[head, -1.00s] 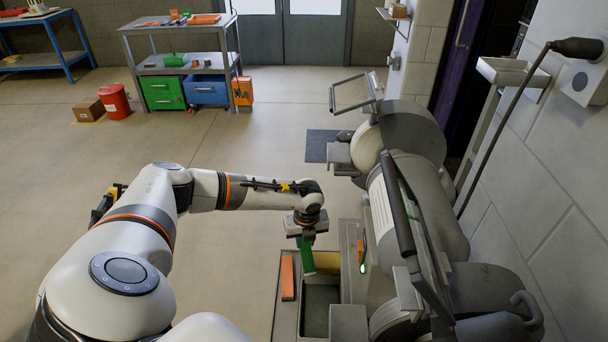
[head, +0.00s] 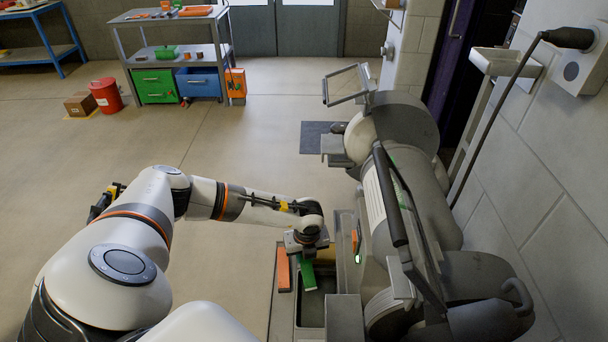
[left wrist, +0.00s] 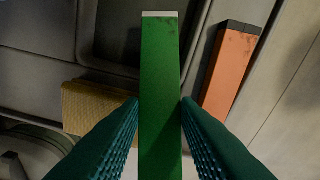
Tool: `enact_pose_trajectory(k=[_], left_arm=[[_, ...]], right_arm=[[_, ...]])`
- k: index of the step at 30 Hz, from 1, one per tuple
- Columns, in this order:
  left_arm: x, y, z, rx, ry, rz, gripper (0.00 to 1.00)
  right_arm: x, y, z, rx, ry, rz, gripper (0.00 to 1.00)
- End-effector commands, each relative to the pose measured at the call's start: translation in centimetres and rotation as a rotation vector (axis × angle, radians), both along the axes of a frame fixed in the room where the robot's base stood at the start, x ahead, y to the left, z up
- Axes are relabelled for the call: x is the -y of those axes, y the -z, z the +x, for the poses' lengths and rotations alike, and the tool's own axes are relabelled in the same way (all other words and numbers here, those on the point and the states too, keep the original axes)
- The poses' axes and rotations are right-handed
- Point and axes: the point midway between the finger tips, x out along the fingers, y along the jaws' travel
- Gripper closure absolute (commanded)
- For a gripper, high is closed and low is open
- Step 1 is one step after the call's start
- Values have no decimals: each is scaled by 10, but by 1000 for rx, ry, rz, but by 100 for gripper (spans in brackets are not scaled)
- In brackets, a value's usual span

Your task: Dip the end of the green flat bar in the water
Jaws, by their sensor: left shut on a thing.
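My left gripper (head: 306,248) is shut on the green flat bar (head: 308,276) beside the grinder. In the left wrist view the green bar (left wrist: 160,75) runs between the two ridged fingers (left wrist: 160,128), its pale far end pointing up the picture. The bar's far part is over the dark open basin (head: 311,310) in the bench; this basin also shows in the left wrist view (left wrist: 108,35). I cannot make out the water surface, nor whether the bar's end touches it. My right gripper is not in view.
An orange bar (head: 284,268) with a dark end lies left of the basin; it also shows in the left wrist view (left wrist: 230,75). A tan block (left wrist: 90,105) lies beside the green bar. The large grey grinder (head: 400,200) stands close on the right. Open floor lies left.

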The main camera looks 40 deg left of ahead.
Motion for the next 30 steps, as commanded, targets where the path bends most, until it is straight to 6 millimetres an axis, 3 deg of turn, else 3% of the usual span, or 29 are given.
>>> enact_pose_trajectory(k=[30], left_arm=[[48, 33, -32, 0, 0, -1, 100]], right_arm=[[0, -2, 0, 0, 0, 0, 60]])
